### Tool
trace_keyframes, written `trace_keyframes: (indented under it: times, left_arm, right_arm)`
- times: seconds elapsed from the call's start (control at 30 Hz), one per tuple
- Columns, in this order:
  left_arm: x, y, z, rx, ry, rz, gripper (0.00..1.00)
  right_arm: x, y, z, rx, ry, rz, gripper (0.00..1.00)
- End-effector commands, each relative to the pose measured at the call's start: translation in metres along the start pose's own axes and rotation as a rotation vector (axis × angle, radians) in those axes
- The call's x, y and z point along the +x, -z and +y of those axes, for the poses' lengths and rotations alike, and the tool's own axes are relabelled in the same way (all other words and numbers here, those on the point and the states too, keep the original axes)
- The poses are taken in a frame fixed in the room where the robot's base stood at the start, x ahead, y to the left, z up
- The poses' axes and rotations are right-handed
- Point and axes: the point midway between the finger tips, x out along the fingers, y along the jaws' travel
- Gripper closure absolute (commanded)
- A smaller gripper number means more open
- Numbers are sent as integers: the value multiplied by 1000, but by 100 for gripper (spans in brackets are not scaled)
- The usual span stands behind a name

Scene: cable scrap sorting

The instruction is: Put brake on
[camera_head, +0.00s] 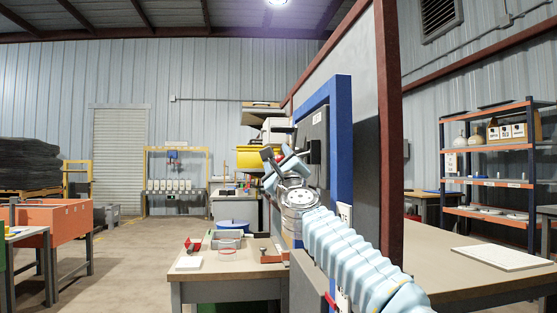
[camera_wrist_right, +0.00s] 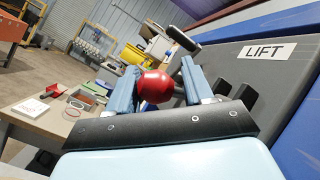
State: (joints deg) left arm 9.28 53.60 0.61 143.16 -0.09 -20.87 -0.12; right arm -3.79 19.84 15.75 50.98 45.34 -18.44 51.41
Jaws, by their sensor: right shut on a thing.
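A red ball knob (camera_wrist_right: 154,87) sits between the two blue fingers of my right gripper (camera_wrist_right: 159,76) in the right wrist view, and the gripper is shut on it. The knob's stem is mostly hidden, so I cannot tell how its lever stands. Beside it is a grey control panel (camera_wrist_right: 240,72) with a white "LIFT" label (camera_wrist_right: 270,51). A lever with a black grip (camera_wrist_right: 184,39) stands just beyond the fingers. In the head view my right gripper (camera_head: 277,163) is at the dark box on the blue frame (camera_head: 340,150); the knob is not clear there. My left gripper is out of view.
A workbench (camera_head: 200,274) with a blue round lid (camera_head: 232,225), a red item (camera_head: 193,245) and small trays stands left of my right arm. A brown post (camera_head: 390,130) and partition rise close to the arm. Open floor lies farther left.

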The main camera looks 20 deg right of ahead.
Motion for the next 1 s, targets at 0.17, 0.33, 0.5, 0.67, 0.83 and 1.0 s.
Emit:
trace_keyframes:
  times: [0.17, 0.33, 0.5, 0.67, 0.83, 1.0]
  left_arm:
    - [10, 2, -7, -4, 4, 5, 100]
    - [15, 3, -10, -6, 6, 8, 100]
    - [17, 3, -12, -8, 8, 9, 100]
    - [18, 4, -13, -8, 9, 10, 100]
    - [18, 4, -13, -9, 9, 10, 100]
    - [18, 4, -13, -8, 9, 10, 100]
  right_arm:
    - [-7, 12, 11, -104, -55, -38, 100]
    - [-10, 17, 15, -143, -73, -53, 100]
    - [-11, 21, 16, -143, -71, -50, 100]
    - [-12, 24, 16, -145, -70, -47, 100]
    - [-12, 26, 16, -147, -68, -44, 100]
    - [-11, 27, 15, -148, -67, -42, 100]
